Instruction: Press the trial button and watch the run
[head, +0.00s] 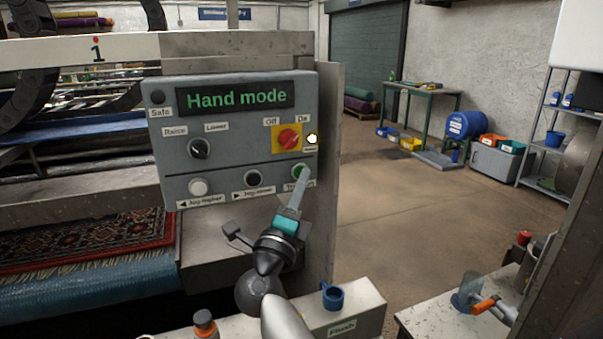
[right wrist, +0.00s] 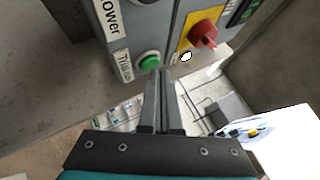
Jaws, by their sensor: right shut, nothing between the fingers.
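The grey control panel (head: 235,158) faces me, its display (head: 235,98) reading "Hand mode". The green trial button (head: 298,170) sits at the panel's lower right, its label partly covered by my gripper. My right gripper (head: 302,176) is shut and empty, its fingertips at the button's lower edge. In the right wrist view the green button (right wrist: 149,60) is visible just beside the shut fingertips (right wrist: 161,73). I cannot tell whether they touch it. My left gripper is not in view.
A red rotary switch (head: 289,139) on a yellow plate is above the button, with a pale glowing spot (head: 312,138) beside it. White (head: 198,187) and black (head: 253,179) jog buttons lie left. A patterned rug (head: 85,240) lies in the machine. Open floor (head: 400,210) stretches right.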

